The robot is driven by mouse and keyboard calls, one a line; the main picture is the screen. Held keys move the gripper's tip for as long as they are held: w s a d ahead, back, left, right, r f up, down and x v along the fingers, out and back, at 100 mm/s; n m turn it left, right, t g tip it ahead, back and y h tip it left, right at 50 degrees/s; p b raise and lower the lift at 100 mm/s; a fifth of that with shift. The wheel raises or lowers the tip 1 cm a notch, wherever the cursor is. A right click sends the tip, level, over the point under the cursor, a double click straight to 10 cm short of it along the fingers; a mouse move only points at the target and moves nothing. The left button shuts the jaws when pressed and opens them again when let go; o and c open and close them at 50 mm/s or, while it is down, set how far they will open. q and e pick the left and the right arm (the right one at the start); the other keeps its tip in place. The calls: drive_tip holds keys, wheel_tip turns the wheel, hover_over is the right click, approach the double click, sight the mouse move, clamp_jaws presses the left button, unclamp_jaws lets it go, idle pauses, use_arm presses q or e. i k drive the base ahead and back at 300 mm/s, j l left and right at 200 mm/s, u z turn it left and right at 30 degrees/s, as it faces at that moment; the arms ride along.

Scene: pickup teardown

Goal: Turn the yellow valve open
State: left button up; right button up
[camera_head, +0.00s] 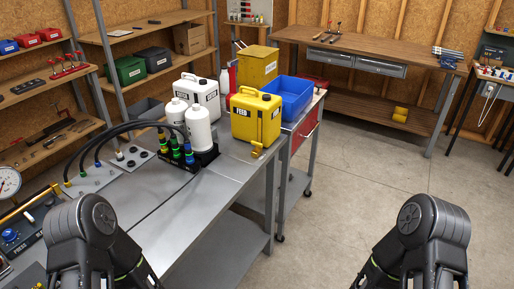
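A small yellow valve or tap (257,148) sits at the lower front of a yellow container labelled FEED (256,115), near the right end of the metal bench (215,185). It is too small to tell how its handle is turned. My left and right arms show only as dark links at the bottom left and bottom right. Neither gripper is in view, and both visible arm parts are well apart from the valve.
White bottles (199,128) and a black holder (187,160) with hoses stand left of the yellow container. A blue bin (289,97) stands behind it on a red cart (304,128). A gauge (9,183) is at far left. The floor on the right is clear.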

sight(257, 145)
drive_tip(key=l+z, duration=0.2)
drive_tip(key=z, duration=0.15)
drive_tip(key=i+l+z, duration=0.15)
drive_tip(key=z, duration=0.2)
drive_tip(key=i+l+z, duration=0.1)
drive_tip(key=z, duration=0.25)
drive_tip(key=l, duration=0.1)
